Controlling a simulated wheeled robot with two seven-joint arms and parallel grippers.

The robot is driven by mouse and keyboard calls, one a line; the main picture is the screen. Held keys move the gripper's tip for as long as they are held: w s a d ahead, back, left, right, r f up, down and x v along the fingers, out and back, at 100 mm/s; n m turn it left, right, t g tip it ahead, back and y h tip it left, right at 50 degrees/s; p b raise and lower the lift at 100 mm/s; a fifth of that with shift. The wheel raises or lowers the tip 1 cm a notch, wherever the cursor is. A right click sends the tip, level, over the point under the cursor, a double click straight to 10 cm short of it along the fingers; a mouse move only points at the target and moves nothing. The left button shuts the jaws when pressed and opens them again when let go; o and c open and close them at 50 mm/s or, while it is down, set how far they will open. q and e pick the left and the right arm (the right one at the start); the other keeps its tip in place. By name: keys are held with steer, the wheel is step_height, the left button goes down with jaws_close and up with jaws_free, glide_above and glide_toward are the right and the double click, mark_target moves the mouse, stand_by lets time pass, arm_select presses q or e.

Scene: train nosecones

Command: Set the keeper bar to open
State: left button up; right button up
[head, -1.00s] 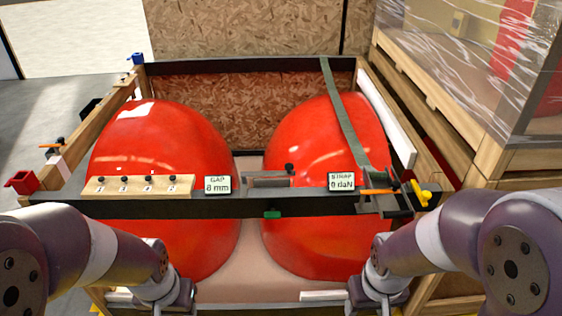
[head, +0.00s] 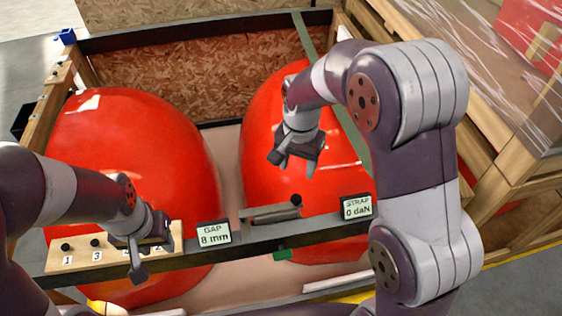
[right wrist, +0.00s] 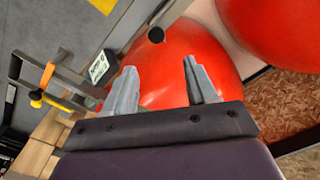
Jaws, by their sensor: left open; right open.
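A short grey bar (head: 270,213) with a black knob (head: 296,200) lies at the middle of the dark cross rail (head: 318,229); it may be the keeper bar, but I cannot tell its setting. A green tab (head: 282,254) shows below it. My right gripper (head: 292,165) is open and empty above the right red nosecone (head: 262,125), beyond the bar. In the right wrist view its fingers (right wrist: 160,84) are spread, with the black knob (right wrist: 156,34) beyond them. My left gripper (head: 153,257) is open at the numbered wooden block (head: 70,257), partly hiding it; contact is unclear.
The left red nosecone (head: 130,150) fills the crate's left side. A GAP sign (head: 213,234) reads 8 mm and a STRAP sign (head: 356,207) reads 0 daN. A green strap (head: 303,35) runs over the right nosecone. An orange handle (right wrist: 46,76) shows in the right wrist view.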

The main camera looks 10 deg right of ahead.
mark_target(296, 197)
steer(key=f+m+p, duration=0.1)
steer(key=f, duration=0.4)
steer(key=f+m+p, duration=0.1)
steer(key=f, duration=0.5)
steer(key=shift+s+d, duration=0.1)
steer(key=shift+s, duration=0.1)
steer(key=shift+s+f, duration=0.15)
steer(key=shift+f, duration=0.3)
arm_select(q)
step_height(296, 197, up, 2)
steer(key=shift+r, duration=0.25)
arm_select(e)
steer(key=shift+w, duration=0.2)
jaws_close()
